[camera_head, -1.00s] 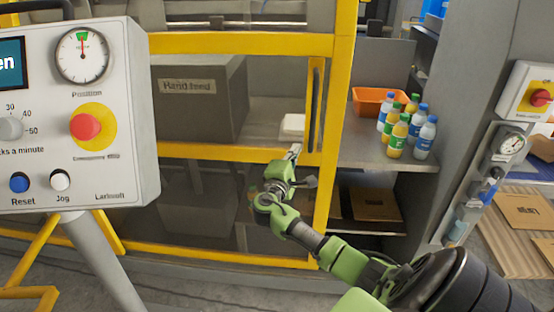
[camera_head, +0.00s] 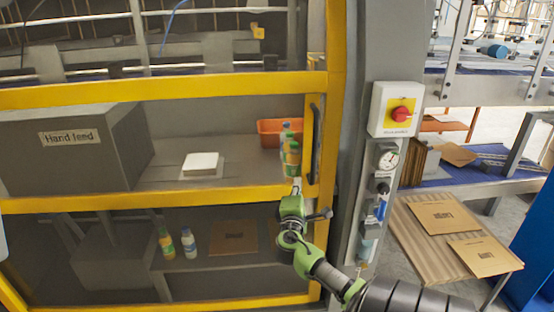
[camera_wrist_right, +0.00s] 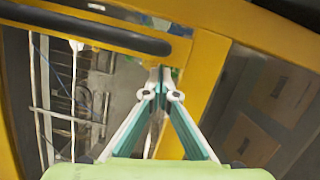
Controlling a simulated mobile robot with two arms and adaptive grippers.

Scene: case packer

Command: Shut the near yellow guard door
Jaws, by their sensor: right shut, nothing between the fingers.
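The near yellow guard door (camera_head: 160,196) spans the left and middle of the head view. Its right edge lies close to the grey machine post; I cannot tell if it is fully shut. Its dark upright handle (camera_head: 316,140) is near that edge. My right gripper (camera_head: 296,184) is shut and empty, in front of the door just left of and below the handle. In the right wrist view the shut fingertips (camera_wrist_right: 160,76) are close to the yellow frame (camera_wrist_right: 205,65), with the handle (camera_wrist_right: 95,30) beside it; contact is unclear. My left gripper is out of view.
Behind the door are a Hand feed box (camera_head: 70,150), a white block (camera_head: 202,164), an orange bin (camera_head: 275,133) and bottles (camera_head: 290,155). Right of the door, the grey post (camera_head: 363,100) carries a red-and-yellow switch (camera_head: 400,114).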

